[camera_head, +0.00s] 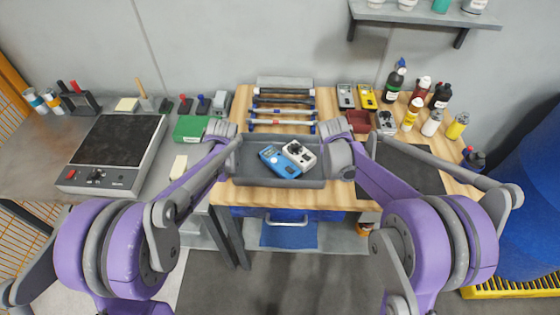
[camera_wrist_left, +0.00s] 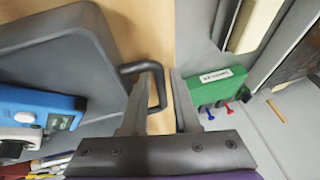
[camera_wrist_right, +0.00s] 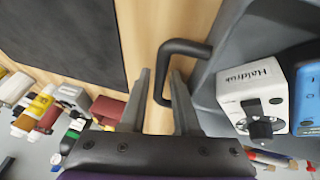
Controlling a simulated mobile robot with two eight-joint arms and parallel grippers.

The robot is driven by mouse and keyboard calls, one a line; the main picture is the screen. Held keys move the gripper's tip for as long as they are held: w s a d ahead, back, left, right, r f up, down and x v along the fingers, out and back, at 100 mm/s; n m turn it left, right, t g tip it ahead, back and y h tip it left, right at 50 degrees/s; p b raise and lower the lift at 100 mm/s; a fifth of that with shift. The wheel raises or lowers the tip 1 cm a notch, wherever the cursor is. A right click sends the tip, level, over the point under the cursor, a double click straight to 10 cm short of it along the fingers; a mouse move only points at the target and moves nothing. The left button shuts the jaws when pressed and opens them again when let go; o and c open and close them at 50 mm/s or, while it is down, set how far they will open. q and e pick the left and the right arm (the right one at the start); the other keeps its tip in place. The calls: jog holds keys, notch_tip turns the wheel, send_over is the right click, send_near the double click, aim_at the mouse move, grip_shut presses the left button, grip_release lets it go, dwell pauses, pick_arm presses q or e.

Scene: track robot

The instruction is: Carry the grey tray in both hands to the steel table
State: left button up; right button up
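The grey tray (camera_head: 255,180) lies on the wooden bench and holds a blue device (camera_head: 280,162) and a white device (camera_head: 299,153). Its left handle (camera_wrist_left: 158,72) shows in the left wrist view between the spread fingers of my left gripper (camera_wrist_left: 160,88), with gaps visible beside the bar. Its right handle (camera_wrist_right: 183,47) stands likewise between the open fingers of my right gripper (camera_wrist_right: 163,88). In the head view, the fingertips are hard to make out at the tray's two ends. The steel table (camera_head: 38,150) is at the left.
A hotplate (camera_head: 118,140) fills much of the steel table, with a green box (camera_head: 189,128) to its right. A rack (camera_head: 282,110) stands behind the tray. A dark mat (camera_head: 412,168) and several bottles (camera_head: 410,114) are on the bench's right side.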

pick_arm(q)
jog(key=shift+c, duration=0.2)
pick_arm(e)
jog(key=shift+c, duration=0.2)
pick_arm(q)
grip_shut()
pick_arm(e)
grip_shut()
dwell(0.6)
